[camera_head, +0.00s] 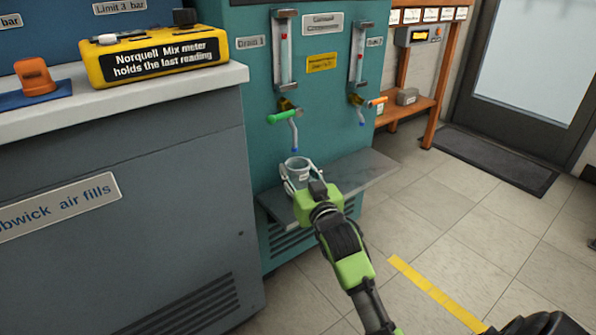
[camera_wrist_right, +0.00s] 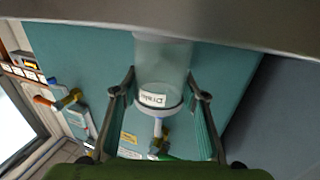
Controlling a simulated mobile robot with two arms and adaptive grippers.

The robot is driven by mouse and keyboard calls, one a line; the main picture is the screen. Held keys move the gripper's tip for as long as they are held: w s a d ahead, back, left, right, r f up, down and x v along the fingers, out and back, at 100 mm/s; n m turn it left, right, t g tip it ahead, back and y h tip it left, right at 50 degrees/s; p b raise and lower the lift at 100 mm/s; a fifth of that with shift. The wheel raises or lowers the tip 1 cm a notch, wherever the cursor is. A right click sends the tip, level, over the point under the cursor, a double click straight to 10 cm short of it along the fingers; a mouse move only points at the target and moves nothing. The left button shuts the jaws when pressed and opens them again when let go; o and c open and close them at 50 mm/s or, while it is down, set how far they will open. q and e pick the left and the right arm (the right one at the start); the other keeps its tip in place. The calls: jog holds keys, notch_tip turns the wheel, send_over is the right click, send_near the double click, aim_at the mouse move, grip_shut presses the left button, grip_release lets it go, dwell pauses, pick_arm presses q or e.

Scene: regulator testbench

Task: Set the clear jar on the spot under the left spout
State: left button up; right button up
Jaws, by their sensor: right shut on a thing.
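The clear jar (camera_head: 297,170) is in my right gripper (camera_head: 298,178), between its two fingers. It is upright below the left spout (camera_head: 294,138), at the left part of the grey shelf (camera_head: 362,172). I cannot tell whether its base touches the shelf. In the right wrist view the jar (camera_wrist_right: 161,75) sits between both fingers, with a white label near its rim. The left spout has a green handle; the right spout (camera_head: 360,112) has an orange one. The spot under the left spout is hidden by the jar and gripper. My left gripper is not in view.
A grey cabinet (camera_head: 130,170) with a pale worktop stands close on the left, carrying a yellow meter (camera_head: 155,54) and an orange part (camera_head: 35,77). The right part of the shelf is clear. An orange rack (camera_head: 415,100) stands beyond it.

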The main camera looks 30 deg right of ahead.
jog(key=shift+f, duration=0.4)
jog(key=o, duration=1.2)
jog(key=shift+s, duration=0.1)
jog(key=v, duration=1.1)
jog(key=shift+s, duration=0.4)
jog(key=shift+a, duration=0.1)
